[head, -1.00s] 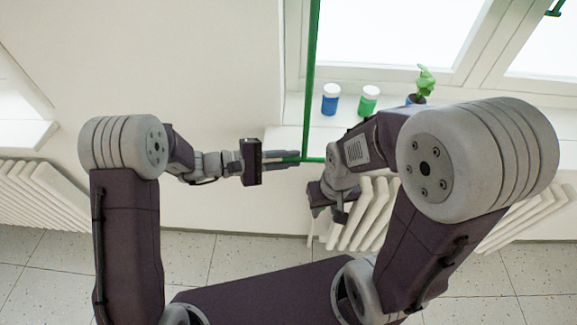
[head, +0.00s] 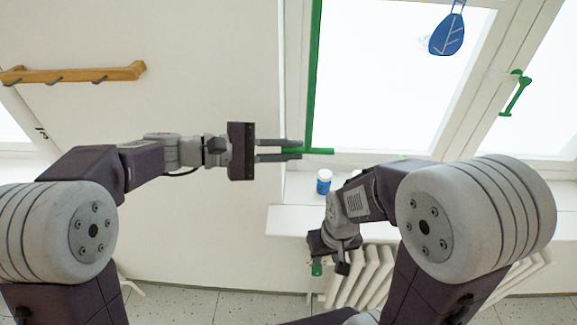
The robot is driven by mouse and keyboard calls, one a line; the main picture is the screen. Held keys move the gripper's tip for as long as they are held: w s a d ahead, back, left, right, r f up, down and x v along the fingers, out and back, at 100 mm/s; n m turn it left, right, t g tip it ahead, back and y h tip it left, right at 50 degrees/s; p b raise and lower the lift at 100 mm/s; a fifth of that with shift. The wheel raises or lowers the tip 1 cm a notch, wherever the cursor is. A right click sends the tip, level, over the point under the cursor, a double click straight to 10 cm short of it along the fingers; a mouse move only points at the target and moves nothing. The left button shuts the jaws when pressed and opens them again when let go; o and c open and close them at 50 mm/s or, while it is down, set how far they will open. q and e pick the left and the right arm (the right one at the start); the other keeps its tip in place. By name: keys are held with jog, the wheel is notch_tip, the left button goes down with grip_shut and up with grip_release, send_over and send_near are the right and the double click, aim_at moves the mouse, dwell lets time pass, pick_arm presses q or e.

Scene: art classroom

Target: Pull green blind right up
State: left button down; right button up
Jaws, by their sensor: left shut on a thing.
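A green upright strip (head: 314,80) hangs at the left side of the window, with a green crossbar (head: 322,151) at its lower end. I take these for the green blind's pull. My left gripper (head: 282,150) is shut on the left end of the crossbar, its two fingers above and below it. The crossbar is level and above the windowsill. My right gripper (head: 329,268) hangs low in front of the radiator, fingers down and apart. A small green patch shows at its left finger.
A blue-labelled jar (head: 324,182) stands on the windowsill (head: 287,222); more items there are mostly hidden by my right arm. The white radiator (head: 365,280) is below. A green window handle (head: 515,95), a blue hanging leaf shape (head: 447,35) and a wooden hook rail (head: 75,74) also show.

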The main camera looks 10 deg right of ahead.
pick_arm(q)
notch_tip(320, 180, up, 24)
jog(key=p, duration=1.2)
jog(key=shift+p, duration=0.4)
jog(key=shift+r, duration=0.2)
jog(key=c, duration=1.4)
grip_release()
jog(key=shift+s+d, duration=0.15)
jog(key=shift+f, duration=0.1)
jog(key=b+v, duration=0.3)
jog(key=v, duration=0.6)
jog(key=shift+b, duration=0.35)
